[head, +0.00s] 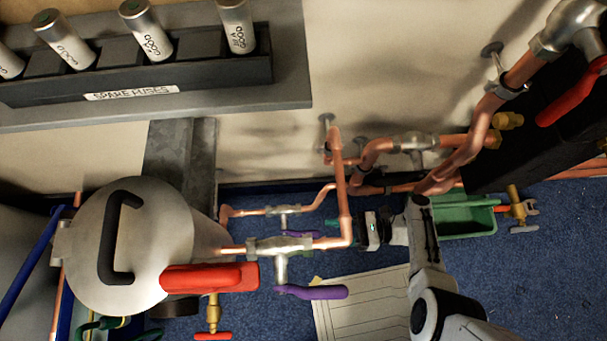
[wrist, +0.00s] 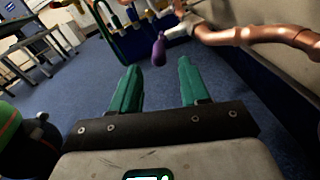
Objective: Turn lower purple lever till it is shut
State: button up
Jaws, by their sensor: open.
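Two purple levers show in the head view. One purple lever (head: 312,292) points right from a silver valve (head: 280,245) on the nearer copper pipe. The other, lower purple lever (head: 298,233) hangs under a smaller valve (head: 283,210) on the pipe behind, partly hidden. My gripper (head: 331,224) is to the right of that lever, partly behind a vertical copper pipe. In the wrist view my open gripper (wrist: 157,66) has green fingers spread apart, with nothing between them. A purple lever (wrist: 159,48) shows beyond the fingertips, in line with the gap.
A vertical copper pipe (head: 343,190) stands close to my gripper. A red lever (head: 210,278) lies before a round metal tank (head: 150,240). A green tray (head: 465,222) and pale panel (head: 365,305) are on the blue floor. A fuse rack (head: 140,75) is at upper left.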

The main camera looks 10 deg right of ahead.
aim_at(302, 234)
jog(key=a, duration=0.9)
jog(key=shift+w+a+b, duration=0.1)
jog(key=shift+w+b, duration=0.15)
jog(key=shift+b, duration=0.05)
grip_shut()
